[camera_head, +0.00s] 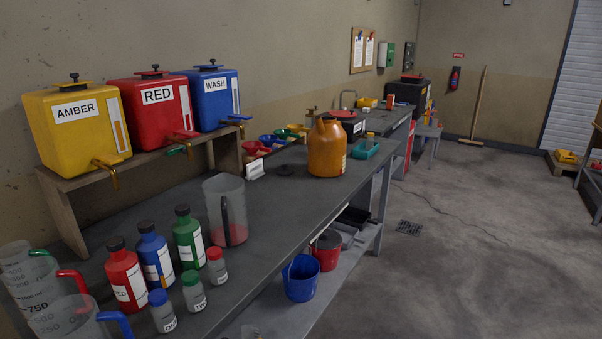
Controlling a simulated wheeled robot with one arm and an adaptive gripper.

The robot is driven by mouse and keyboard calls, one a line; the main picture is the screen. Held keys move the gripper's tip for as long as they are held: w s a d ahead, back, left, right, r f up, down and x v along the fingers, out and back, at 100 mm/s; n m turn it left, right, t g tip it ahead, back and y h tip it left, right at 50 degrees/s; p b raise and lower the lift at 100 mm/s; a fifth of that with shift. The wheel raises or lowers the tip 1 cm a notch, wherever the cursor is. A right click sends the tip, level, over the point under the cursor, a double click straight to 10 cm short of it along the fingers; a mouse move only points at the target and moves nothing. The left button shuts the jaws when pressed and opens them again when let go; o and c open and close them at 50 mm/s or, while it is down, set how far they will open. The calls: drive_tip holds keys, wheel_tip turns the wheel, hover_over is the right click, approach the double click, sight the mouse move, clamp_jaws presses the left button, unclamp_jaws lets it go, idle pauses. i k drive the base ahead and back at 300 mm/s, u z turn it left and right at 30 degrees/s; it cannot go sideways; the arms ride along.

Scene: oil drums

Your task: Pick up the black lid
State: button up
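A small flat dark disc, which looks like the black lid (286,170), lies on the grey workbench (262,222) just left of the orange jug (327,150). It is dark on a dark surface, so its outline is faint. Black caps also sit on the red bottle (124,277), the blue bottle (155,257) and the green bottle (188,240) nearer to me. My gripper is not in view.
Amber, red (155,104) and blue tanks stand on a wooden shelf along the wall. Open floor (450,235) lies to the right.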

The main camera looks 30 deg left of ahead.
sight(284, 171)
drive_tip(key=i, duration=1.45)
drive_tip(key=u, duration=0.55)
drive_tip(key=i, duration=1.4)
drive_tip(key=u, duration=1.75)
drive_tip(key=i, duration=0.8)
drive_tip(key=u, duration=0.75)
